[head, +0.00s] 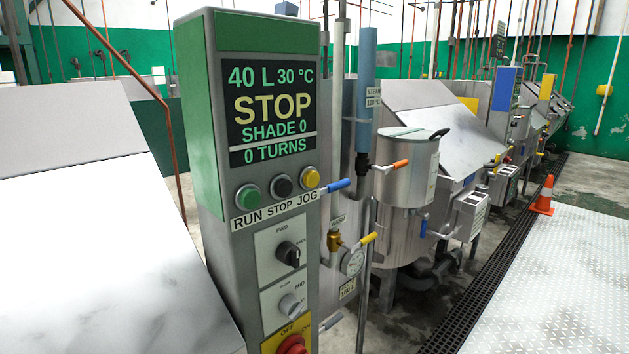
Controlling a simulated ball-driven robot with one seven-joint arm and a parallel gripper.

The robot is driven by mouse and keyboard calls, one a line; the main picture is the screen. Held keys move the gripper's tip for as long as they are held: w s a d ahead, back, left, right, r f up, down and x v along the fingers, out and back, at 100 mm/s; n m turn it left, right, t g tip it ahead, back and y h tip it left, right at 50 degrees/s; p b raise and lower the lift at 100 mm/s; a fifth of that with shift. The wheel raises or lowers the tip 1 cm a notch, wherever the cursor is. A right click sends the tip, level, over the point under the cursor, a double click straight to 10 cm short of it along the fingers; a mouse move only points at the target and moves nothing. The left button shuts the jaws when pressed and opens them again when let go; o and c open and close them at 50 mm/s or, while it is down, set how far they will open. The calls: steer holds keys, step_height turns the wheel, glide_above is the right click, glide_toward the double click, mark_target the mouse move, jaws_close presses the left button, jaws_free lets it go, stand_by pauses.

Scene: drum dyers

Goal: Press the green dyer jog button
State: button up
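The green dyer's control post (212,150) stands left of centre in the head view, a grey cabinet with a green top and side. Its screen (268,115) reads 40 L 30 °C, STOP, SHADE 0, 0 TURNS. Below the screen are a green button (248,196), a black button (282,186) and a yellow button (311,178). The label strip (275,210) under them reads RUN STOP JOG, with JOG under the yellow button. Nothing covers the yellow button. My gripper is not in view.
Knobs (288,254) and a red switch (292,345) sit lower on the post. Valves with blue, orange and yellow handles and a steel tank (405,175) stand just right of it. A floor grate (480,290), an orange cone (544,196) and clear plate flooring (560,280) lie at right.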

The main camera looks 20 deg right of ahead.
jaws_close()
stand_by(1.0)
